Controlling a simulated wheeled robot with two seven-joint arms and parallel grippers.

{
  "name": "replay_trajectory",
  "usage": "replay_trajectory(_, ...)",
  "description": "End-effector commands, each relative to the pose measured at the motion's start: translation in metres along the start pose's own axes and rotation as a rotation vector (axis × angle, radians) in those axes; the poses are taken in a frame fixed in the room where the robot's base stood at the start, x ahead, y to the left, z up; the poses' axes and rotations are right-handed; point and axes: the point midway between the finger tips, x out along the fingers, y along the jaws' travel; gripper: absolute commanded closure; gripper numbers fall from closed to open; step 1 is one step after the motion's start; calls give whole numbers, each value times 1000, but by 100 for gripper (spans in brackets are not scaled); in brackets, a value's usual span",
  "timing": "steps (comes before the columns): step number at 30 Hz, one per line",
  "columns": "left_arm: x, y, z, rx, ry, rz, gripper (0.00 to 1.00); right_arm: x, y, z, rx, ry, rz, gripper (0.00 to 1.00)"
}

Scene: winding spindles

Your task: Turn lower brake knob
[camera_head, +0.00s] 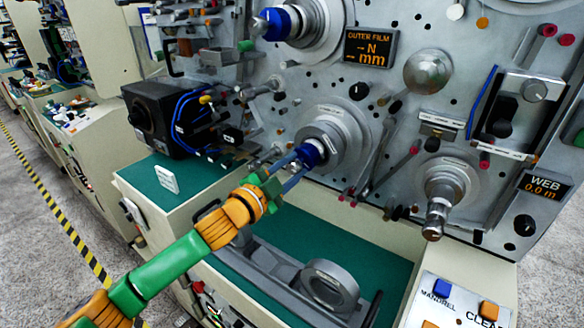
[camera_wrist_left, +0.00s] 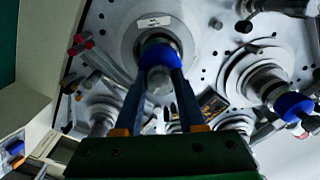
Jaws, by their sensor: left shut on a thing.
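The lower brake knob (camera_head: 309,154) is blue and sits at the centre of a round grey spindle hub (camera_head: 345,128) on the machine's front panel. My left gripper (camera_head: 304,157) reaches up to it from the lower left and is shut on it. In the left wrist view the blue knob (camera_wrist_left: 172,44) shows between the tips of my two fingers (camera_wrist_left: 158,75), one on each side, with the hub behind it. The fingers hide part of the knob. My right gripper does not show in either view.
An upper spindle with a blue knob (camera_head: 275,23) is above. A black box (camera_head: 160,118) with blue cables stands at the left. Rollers and rods (camera_head: 378,150) stick out right of the hub. A green-topped ledge (camera_head: 385,253) with a grey fixture (camera_head: 331,283) lies below.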

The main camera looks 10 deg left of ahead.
Motion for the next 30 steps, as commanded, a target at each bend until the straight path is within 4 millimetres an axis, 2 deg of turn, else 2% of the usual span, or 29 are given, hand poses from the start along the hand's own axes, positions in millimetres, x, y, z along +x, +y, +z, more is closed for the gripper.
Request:
replay_trajectory(2,0,-2,-1,1,2,-4,100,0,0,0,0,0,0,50)
replay_trajectory(3,0,-2,-1,1,2,-4,56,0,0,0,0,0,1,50)
replay_trajectory(6,0,-2,-1,0,2,-3,31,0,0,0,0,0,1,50)
replay_trajectory(17,-5,0,2,-1,0,-2,31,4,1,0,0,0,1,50)
replay_trajectory(27,-59,3,4,2,-1,-2,31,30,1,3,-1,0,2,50)
replay_trajectory(30,-68,1,2,0,0,-1,31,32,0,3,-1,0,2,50)
